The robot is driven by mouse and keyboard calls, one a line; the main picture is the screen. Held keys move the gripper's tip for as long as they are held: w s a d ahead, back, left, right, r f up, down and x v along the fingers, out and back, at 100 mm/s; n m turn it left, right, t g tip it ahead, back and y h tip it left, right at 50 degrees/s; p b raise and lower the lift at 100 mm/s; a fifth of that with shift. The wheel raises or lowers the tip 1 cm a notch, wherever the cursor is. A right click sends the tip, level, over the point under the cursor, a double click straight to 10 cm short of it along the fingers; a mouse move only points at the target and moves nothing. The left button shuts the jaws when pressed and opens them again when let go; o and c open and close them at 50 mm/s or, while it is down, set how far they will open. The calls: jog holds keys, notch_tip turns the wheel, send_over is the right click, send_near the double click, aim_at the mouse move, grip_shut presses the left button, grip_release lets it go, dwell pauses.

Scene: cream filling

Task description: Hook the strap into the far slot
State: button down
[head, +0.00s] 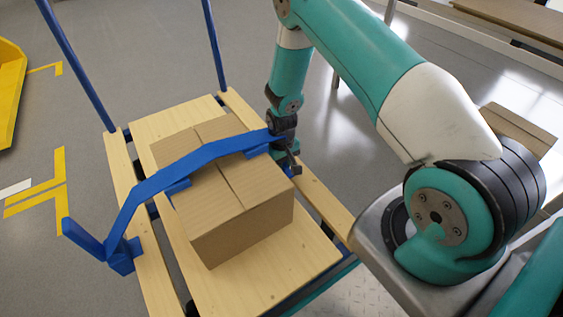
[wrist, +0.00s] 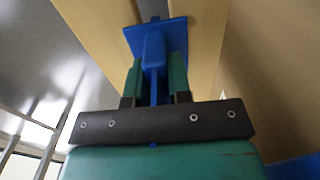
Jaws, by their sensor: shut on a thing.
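The blue strap (head: 200,158) runs from a blue bracket (head: 121,258) on the left plank, up and across the top of a cardboard box (head: 215,189), to my gripper (head: 289,158) at the box's right side. In the wrist view my gripper (wrist: 155,85) has its two green fingers shut on the strap's blue end piece (wrist: 155,48). The end piece's wide plate lies beyond the fingertips, close to the wooden planks. A dark gap between planks shows just past the plate. I cannot tell whether the end piece touches the slot; the plate partly hides that area.
The box stands on a pallet-like wooden deck (head: 295,268) with side planks. Two blue posts (head: 79,66) rise at the back corners, one (head: 213,45) close to my arm. A yellow container (head: 10,90) and floor markings are at the left. The floor there is open.

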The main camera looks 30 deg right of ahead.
jog(key=shift+f, duration=0.1)
jog(key=c, duration=1)
grip_release()
jog(key=shift+o, duration=0.2)
jog(key=s+a+r+n+y+p, duration=0.1)
jog(key=a+r+p, duration=0.25)
jog(key=r, duration=0.95)
jog(key=s+a+r+p, duration=0.15)
jog(key=r+p, duration=0.25)
jog(key=r, duration=1)
jog(key=s+a+r+n+y, duration=0.25)
jog(key=s+a+r, duration=0.35)
jog(key=s+r, duration=0.4)
jog(key=s+a+r+n+y, duration=0.1)
jog(key=s+a+r+n, duration=0.2)
jog(key=s+a+r, duration=0.55)
jog(key=s+d+r+p, duration=0.1)
jog(key=r+p, duration=1.6)
jog(key=s+r+p, duration=0.2)
jog(key=r+p, duration=1.5)
jog(key=r, duration=0.1)
jog(key=shift+s+d+r+p, duration=0.3)
jog(key=shift+d+r+p, duration=0.05)
jog(key=shift+d+p, duration=0.05)
